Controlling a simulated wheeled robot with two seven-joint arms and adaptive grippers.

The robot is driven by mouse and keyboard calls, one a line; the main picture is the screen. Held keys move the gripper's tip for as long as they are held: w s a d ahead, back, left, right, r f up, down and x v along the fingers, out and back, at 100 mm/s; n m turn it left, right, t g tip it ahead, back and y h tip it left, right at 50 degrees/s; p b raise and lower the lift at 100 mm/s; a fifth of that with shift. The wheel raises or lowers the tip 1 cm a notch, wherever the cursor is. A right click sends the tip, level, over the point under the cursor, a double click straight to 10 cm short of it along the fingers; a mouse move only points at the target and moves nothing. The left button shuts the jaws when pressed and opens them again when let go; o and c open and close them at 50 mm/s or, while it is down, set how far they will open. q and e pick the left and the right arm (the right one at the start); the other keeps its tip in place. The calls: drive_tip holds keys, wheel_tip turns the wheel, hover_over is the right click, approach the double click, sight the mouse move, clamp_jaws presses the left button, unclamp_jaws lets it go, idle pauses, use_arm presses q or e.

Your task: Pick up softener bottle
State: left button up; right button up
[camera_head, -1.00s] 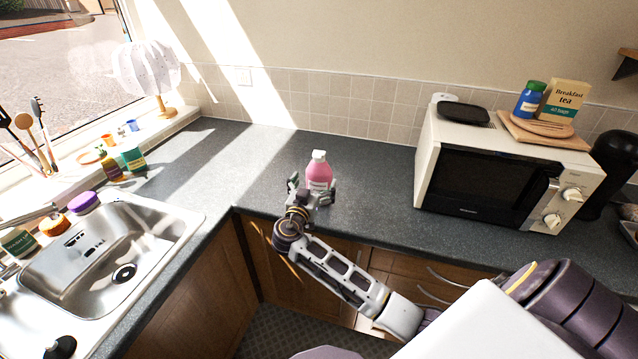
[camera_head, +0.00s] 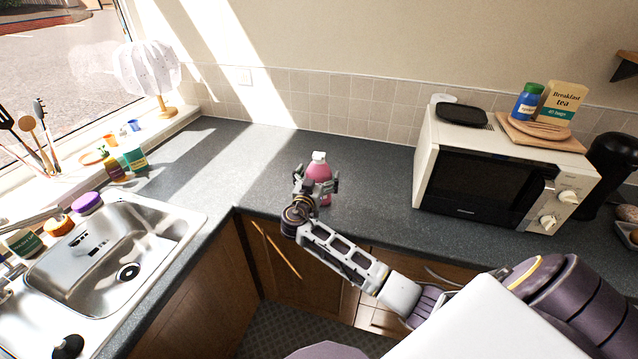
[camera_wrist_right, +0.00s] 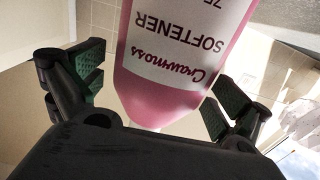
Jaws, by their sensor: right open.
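The pink softener bottle (camera_head: 319,171) with a white cap stands upright on the dark counter. My right gripper (camera_head: 316,180) is in front of it, with its fingers open around the bottle's sides and hiding its lower part. In the right wrist view the bottle (camera_wrist_right: 180,85) appears upside down, with its "Softener" label facing the camera. It lies between the two spread green-padded fingers, with a gap visible on the left side; contact on the right side cannot be told. My left gripper is not in view.
A microwave (camera_head: 490,180) stands to the right of the bottle, with a board, a blue jar and a tea packet on top. A sink (camera_head: 110,250) is at the left. The counter left of the bottle is clear, and the tiled wall (camera_head: 330,105) is behind.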

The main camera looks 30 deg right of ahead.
sight(319, 154)
idle(0.3)
drive_tip(key=shift+r, duration=0.1)
drive_tip(key=c, duration=1.5)
drive_tip(key=shift+r+b, duration=0.85)
drive_tip(key=shift+r, duration=4.15)
